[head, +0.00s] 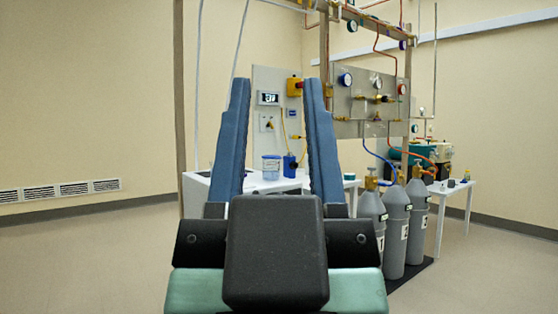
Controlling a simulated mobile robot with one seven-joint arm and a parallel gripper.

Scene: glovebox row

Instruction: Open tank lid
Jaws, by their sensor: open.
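My gripper (277,90) fills the middle of the head view. Its two blue fingers point up and stand wide apart, with nothing between them but the background. A small clear tub with a blue lid (271,158) stands on a white table, seen far off between the fingers; I cannot tell whether this is the tank. A blue bottle (290,165) stands just right of it. No tank lid can be made out for certain. My gripper is well short of the table and touches nothing.
Grey gas cylinders (396,235) stand on a dark mat at the right, below a gauge panel (365,103) with hoses. A white table (458,190) with a teal machine (420,160) is behind them. The floor (80,265) at the left is clear. My gripper hides part of the table.

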